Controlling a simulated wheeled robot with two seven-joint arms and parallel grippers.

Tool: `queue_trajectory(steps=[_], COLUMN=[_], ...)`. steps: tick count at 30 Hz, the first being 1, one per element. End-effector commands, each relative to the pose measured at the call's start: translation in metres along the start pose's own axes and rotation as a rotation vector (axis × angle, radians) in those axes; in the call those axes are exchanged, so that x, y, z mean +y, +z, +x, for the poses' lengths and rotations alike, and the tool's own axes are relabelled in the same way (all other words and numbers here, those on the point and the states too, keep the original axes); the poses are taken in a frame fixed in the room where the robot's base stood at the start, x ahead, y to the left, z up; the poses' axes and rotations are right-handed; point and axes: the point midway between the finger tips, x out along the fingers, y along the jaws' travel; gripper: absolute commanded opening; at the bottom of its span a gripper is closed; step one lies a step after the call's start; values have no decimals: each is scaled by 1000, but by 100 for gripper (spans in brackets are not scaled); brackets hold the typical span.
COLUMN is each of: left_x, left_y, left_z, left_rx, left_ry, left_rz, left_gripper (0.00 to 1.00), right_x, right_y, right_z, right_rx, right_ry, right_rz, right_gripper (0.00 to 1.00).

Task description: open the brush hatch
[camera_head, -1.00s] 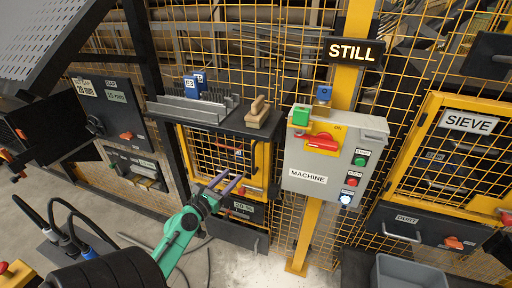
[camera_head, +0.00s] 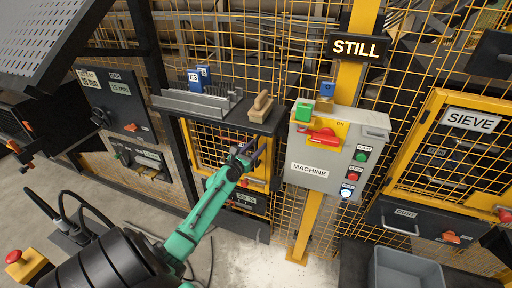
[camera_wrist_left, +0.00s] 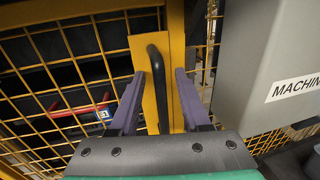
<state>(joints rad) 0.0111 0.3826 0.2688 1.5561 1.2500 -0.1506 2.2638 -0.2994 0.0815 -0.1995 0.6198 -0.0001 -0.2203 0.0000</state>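The hatch is a yellow-framed mesh door (camera_head: 185,147) under the black shelf, and it looks shut. My left gripper (camera_head: 258,147) is in front of the door's right side. In the left wrist view, the hatch's black bar handle (camera_wrist_left: 162,112) stands upright on a yellow plate. The two purple fingers of the left gripper (camera_wrist_left: 159,74) are spread, one on each side of this handle, with gaps visible. In the head view the gripper covers the handle. My right gripper is in neither view.
The grey machine box (camera_head: 345,143), with a red switch and several buttons, stands close to the gripper's right. A wooden brush (camera_head: 261,107) and a grey rack (camera_head: 195,104) sit on the shelf (camera_head: 240,122) above. A red-and-blue item (camera_wrist_left: 103,113) shows behind the mesh.

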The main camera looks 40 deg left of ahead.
Motion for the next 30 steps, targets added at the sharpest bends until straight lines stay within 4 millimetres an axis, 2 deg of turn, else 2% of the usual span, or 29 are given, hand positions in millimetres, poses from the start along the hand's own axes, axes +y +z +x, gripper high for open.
queue_trajectory(steps=[1,3,4,30], left_x=[0,0,0,0], left_y=[0,0,0,-1], left_z=[0,0,0,-1], left_rx=[0,0,0,1], left_ry=[0,0,0,0], left_rz=[0,0,0,-1], left_gripper=[32,5,0,0], right_x=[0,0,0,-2], right_y=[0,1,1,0], right_z=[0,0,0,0], right_rx=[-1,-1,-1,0], right_ry=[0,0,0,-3], right_rz=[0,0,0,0], right_gripper=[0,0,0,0])
